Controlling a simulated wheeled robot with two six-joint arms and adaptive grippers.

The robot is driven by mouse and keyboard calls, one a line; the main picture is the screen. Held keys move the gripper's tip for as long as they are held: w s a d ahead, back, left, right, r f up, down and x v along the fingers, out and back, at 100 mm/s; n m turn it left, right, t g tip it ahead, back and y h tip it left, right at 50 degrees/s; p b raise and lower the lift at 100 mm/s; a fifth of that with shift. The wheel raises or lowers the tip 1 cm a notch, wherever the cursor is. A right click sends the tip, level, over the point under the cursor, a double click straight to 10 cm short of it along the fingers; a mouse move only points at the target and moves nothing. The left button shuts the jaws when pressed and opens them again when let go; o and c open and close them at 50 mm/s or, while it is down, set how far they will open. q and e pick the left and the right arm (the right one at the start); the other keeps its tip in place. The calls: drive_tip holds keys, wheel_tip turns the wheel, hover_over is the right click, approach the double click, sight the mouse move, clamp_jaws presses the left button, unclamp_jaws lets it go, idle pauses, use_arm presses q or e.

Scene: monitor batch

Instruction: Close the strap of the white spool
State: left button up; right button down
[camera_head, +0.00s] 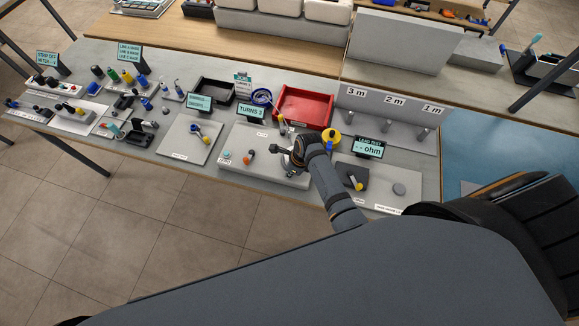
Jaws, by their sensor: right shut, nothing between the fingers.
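My right gripper (288,160) is shut over the grey "TURNS" station plate (236,164), at the middle of the bench. I cannot make out a white spool or its strap; my right gripper and wrist cover part of that plate. A slim upright piece (282,126) stands just behind the gripper. My left gripper is not in view.
A red tray (304,107), a black tray (213,92) and a blue coil (262,97) lie behind the plate. A yellow round thing (331,134) is beside my wrist. Pegs marked 3 m, 2 m and 1 m (392,119) stand at right. Several small tools crowd the left.

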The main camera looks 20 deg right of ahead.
wheel_tip(320, 180, up, 6)
drive_tip(key=shift+f, duration=0.25)
idle(0.5)
